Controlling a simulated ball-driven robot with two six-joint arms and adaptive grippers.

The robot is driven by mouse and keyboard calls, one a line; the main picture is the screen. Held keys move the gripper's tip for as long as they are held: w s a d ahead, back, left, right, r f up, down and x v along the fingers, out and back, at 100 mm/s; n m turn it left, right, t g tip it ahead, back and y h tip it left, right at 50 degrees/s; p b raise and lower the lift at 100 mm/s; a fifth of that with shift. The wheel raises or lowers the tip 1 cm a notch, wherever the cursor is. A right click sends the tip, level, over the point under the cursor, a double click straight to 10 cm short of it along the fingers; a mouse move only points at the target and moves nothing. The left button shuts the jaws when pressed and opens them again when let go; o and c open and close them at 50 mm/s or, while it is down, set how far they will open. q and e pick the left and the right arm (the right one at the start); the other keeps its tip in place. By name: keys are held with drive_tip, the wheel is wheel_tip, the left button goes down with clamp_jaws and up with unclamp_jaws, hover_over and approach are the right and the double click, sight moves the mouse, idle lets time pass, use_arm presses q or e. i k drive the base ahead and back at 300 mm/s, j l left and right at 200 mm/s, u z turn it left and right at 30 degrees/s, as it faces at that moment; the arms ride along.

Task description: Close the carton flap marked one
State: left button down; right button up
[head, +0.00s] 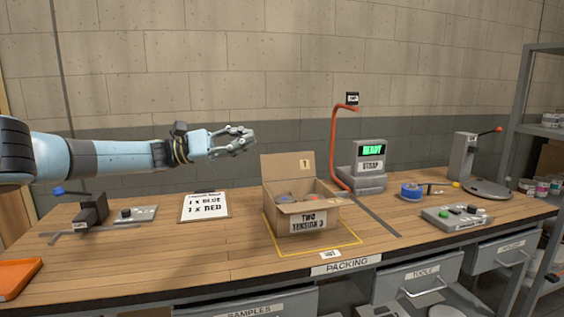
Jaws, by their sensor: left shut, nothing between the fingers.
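An open cardboard carton (305,226) stands on the packing table inside a yellow outline. The back flap (283,170) stands upright and bears a small tan label that seems to read 1. A lower flap (329,201) sticks out toward the front and right. Round cans (286,198) show inside the carton. My left gripper (250,139) is shut and empty, in the air above and left of the upright flap, apart from it. My right gripper is not in view.
A clipboard (205,205) reading "1 x BLUE, 1 x RED" lies left of the carton. A strap machine (369,168) with a green "READY" screen and an orange curved arm (336,140) stand behind right. A button box (457,217) is at right.

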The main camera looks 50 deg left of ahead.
sight(301, 164)
drive_tip(key=i+j, duration=0.25)
drive_tip(key=j, duration=0.2)
drive_tip(key=i+j, duration=0.25)
drive_tip(key=j, duration=0.15)
drive_tip(key=i+j, duration=0.2)
drive_tip(key=j, duration=0.25)
drive_tip(key=i+j, duration=0.25)
drive_tip(key=j, duration=0.2)
